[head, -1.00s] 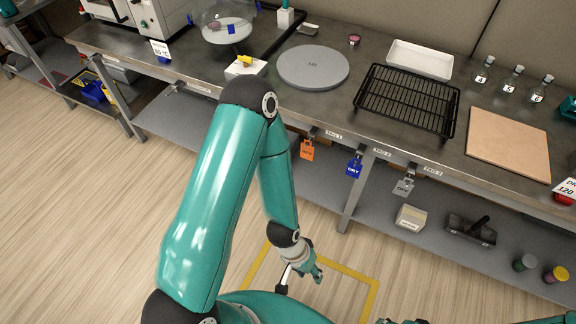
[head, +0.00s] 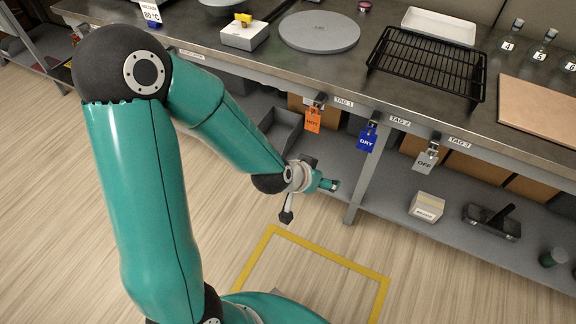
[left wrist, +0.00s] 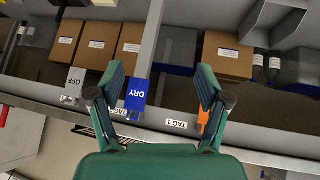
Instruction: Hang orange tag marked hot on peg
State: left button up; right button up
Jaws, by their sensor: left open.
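The orange tag marked HOT (head: 313,121) hangs from a small holder at the bench's front edge, beside the TAG 1 label. In the left wrist view the orange tag (left wrist: 204,117) is partly hidden behind the right-hand finger. My left gripper (head: 328,185) is below the orange tag in the head view, apart from it. In the left wrist view the left gripper (left wrist: 160,80) has its fingers wide apart with nothing held. I cannot pick out a separate empty peg. My right gripper is not in view.
A blue DRY tag (head: 367,139) and a grey OFF tag (head: 425,158) hang to the right along the same edge. The lower shelf holds a white box (head: 427,207) and a dark tray (head: 491,222). A black rack (head: 427,64) lies on the bench.

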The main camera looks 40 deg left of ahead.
pick_arm(q)
jog(key=s+a+r+n+t+y+b, duration=0.1)
jog(key=a+r+t+y+b, duration=0.35)
jog(key=a+r+b, duration=0.4)
jog(key=b, duration=0.1)
send_near(313, 116)
jog(key=shift+t, duration=0.45)
jog(key=x, duration=0.3)
jog(key=f+x, duration=0.1)
jog(key=x, duration=0.4)
jog(key=shift+w+a+f, duration=0.1)
jog(key=shift+a+f, duration=0.05)
jog(key=shift+f, duration=0.25)
jog(key=shift+x, duration=0.8)
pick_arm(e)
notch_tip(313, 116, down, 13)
pick_arm(q)
jog(key=shift+r, duration=0.1)
jog(key=c, duration=1.2)
jog(key=shift+r, duration=0.1)
jog(key=shift+c, duration=0.2)
jog(key=shift+r, duration=0.2)
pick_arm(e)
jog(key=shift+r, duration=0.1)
